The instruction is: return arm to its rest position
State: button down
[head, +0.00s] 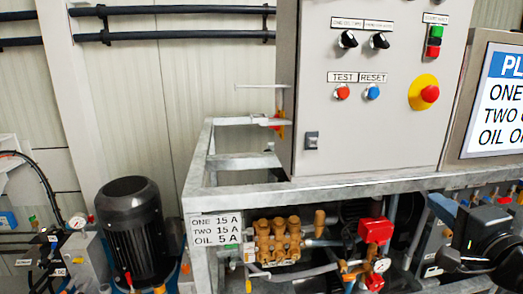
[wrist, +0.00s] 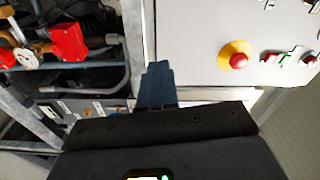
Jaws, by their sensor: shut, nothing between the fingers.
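My gripper (wrist: 158,70) shows in the wrist view as dark fingers held together, with nothing between them. In that picture it lies beside the lower edge of the grey control cabinet, which also shows in the head view (head: 385,95). The fingers appear apart from the cabinet, but the distance is hard to tell. In the head view a black part of my arm (head: 490,235) shows at the lower right edge.
The cabinet carries knobs, buttons and a red emergency stop (head: 430,93). A galvanized frame (head: 330,187) holds a brass pump (head: 277,240) and a red box (head: 375,230). A black motor (head: 133,225) stands left. A sign panel (head: 500,90) is at right.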

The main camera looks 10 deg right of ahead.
jog(key=s+a+f+n+g+h, duration=0.1)
jog(key=s+a+f+n, duration=0.3)
jog(key=s+f, duration=0.45)
jog(key=s+a+f+n+g+h, duration=0.1)
jog(key=s+a+f, duration=0.6)
jog(key=s, duration=0.2)
jog(key=s+a+n+y, duration=0.1)
jog(key=s+n, duration=0.4)
jog(key=s, duration=0.6)
jog(key=s+a+n+g+y, duration=0.1)
jog(key=s+a+n, duration=0.2)
jog(key=s+n, duration=0.3)
jog(key=s+r, duration=0.1)
jog(key=s, duration=0.4)
jog(key=shift+a+y, duration=0.3)
jog(key=shift+a, duration=0.1)
